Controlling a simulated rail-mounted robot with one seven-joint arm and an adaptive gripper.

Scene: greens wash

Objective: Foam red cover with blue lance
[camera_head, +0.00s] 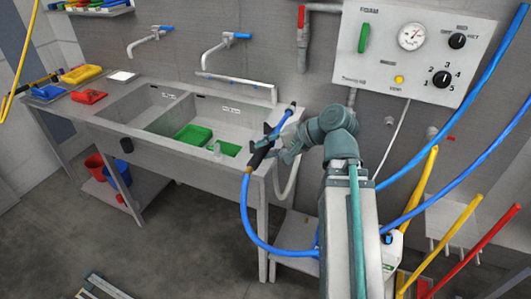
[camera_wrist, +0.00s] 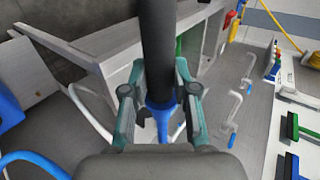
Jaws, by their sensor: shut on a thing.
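A red cover (camera_head: 88,97) lies on the left end of the steel counter, in front of a yellow one. The blue lance (camera_head: 257,158) has a dark grip, a blue section towards its upper end and a blue hose hanging from its lower end. My gripper (camera_head: 272,147) is shut on the lance's dark body at the right end of the sink, well away from the red cover. In the wrist view, the two fingers of my gripper (camera_wrist: 158,92) flank the dark shaft of the lance (camera_wrist: 157,40). The lance's tip is out of that view.
Yellow (camera_head: 80,74) and blue (camera_head: 47,92) pieces lie near the red cover. The double sink (camera_head: 160,121) holds green trays (camera_head: 193,136). Two taps hang above it. A foam control panel (camera_head: 415,50) is on the wall at right. Red and blue buckets stand on the lower shelf.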

